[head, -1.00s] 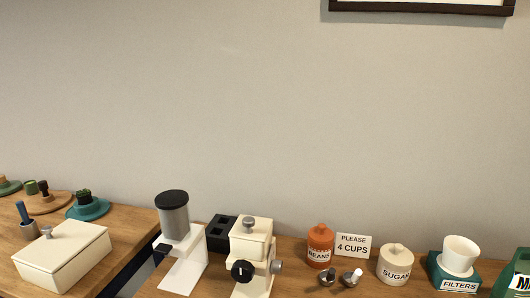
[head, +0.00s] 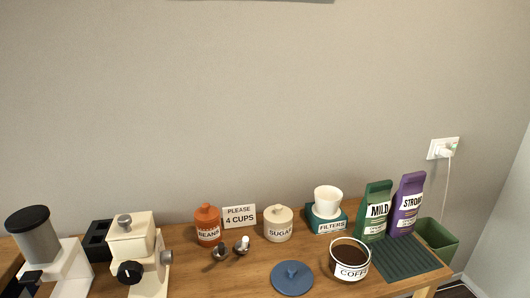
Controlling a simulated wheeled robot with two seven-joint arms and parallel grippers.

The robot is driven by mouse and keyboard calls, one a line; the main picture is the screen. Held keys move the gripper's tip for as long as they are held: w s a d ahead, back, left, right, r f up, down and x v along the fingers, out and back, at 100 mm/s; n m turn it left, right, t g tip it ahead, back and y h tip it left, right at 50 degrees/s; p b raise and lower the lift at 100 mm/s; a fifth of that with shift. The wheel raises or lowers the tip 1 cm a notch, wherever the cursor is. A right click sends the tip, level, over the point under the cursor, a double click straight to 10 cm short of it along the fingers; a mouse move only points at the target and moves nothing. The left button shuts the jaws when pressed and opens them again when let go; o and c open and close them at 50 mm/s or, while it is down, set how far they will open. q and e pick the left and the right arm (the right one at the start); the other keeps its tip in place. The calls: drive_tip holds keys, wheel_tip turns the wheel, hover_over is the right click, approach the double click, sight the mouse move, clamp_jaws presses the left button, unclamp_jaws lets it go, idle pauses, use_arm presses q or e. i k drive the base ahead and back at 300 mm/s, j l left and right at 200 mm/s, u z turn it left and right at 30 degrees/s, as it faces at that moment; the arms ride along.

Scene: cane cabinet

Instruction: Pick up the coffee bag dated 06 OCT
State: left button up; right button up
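Two coffee bags stand upright at the right end of the wooden counter. The green bag (head: 374,213) is labelled MILD. The purple bag (head: 407,203) is labelled STRONG and stands just to its right. Smaller print under the names is too small to read, so I cannot tell which bag is dated 06 OCT. Neither of my grippers is in view.
An open COFFEE canister (head: 350,260) and a blue lid (head: 292,278) stand before the bags, beside a dark green ribbed mat (head: 408,262). A FILTERS box with a white cup (head: 327,201) is left of them. A green bin (head: 437,238) stands at the right end.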

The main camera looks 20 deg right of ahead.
sight(372, 217)
drive_tip(key=k+z, duration=0.25)
drive_tip(key=z, duration=0.2)
drive_tip(key=k+l+z, duration=0.1)
drive_tip(key=z, duration=0.4)
drive_tip(key=k+l+z, duration=0.25)
drive_tip(key=z, duration=0.2)
drive_tip(key=k, duration=0.05)
